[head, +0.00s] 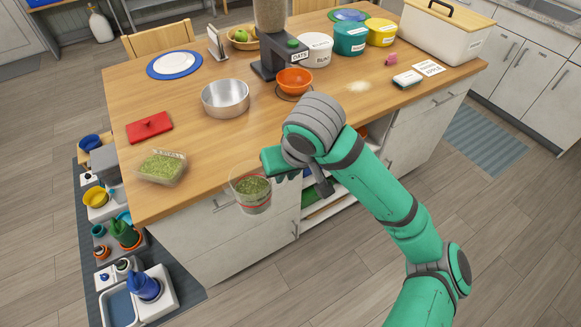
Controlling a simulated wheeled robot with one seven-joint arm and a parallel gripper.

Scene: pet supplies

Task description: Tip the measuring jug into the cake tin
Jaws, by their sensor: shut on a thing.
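The measuring jug (252,198) is clear, with a red band and green bits inside. It looks upright and hangs in front of the table's near edge. My gripper (272,174) is at its right side and shut on it; the fingertips are partly hidden. The likely cake tin (226,108) is a round silver tin standing on the table, behind and left of the jug. Its visible inside looks empty.
On the wooden table (205,160), a clear tub of green bits (162,168) and a red lid (150,127) stand left. An orange bowl (295,82) stands right of the tin, by a dark dispenser (275,58). Bare wood lies between jug and tin.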

